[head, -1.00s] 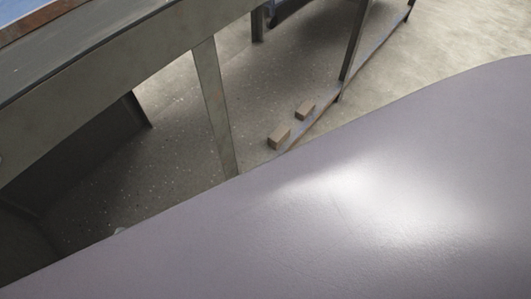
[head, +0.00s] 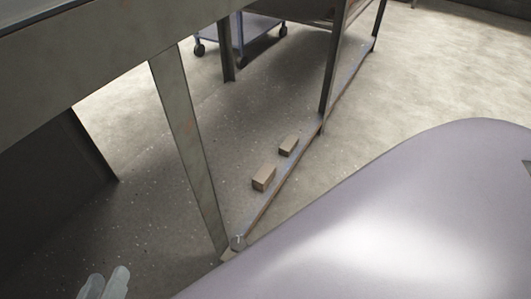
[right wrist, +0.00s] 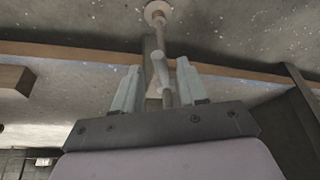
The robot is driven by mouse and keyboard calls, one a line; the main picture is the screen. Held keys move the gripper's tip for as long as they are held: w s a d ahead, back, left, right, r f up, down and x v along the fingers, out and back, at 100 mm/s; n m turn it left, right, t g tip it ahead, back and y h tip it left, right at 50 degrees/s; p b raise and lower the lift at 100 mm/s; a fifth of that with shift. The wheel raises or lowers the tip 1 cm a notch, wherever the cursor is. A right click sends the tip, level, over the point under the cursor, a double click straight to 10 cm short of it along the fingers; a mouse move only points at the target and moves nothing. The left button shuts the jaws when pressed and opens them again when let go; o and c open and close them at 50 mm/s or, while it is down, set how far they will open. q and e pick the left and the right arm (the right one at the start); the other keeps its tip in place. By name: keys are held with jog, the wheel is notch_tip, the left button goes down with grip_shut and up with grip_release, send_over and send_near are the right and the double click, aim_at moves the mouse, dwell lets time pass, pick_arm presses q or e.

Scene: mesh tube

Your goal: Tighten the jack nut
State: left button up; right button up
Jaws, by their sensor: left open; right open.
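A jack foot with a pale round plate (right wrist: 157,13) shows at the top of the right wrist view, with a thin rod (right wrist: 161,42) running from it toward my gripper. A light grey bar (right wrist: 161,72) lies along the rod; I cannot tell which part is the nut. My right gripper (right wrist: 157,66) is open, with its fingers on either side of the rod and bar; I cannot tell whether they touch. In the head view a small round grey part (head: 238,242) sits at the foot of a metal leg.
A metal frame leg (head: 188,140) stands beside a low rail (head: 283,180). Two brown blocks (head: 264,178) (head: 289,145) lie along this rail. A blue-grey cart (head: 247,27) on castors stands behind. Speckled floor is open at the right.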

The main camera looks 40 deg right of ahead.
pick_arm(q)
jog(key=shift+a, duration=0.3)
pick_arm(e)
jog(key=shift+w+a+f, duration=0.15)
jog(key=shift+w+f, duration=0.05)
jog(key=shift+f, duration=0.4)
grip_shut()
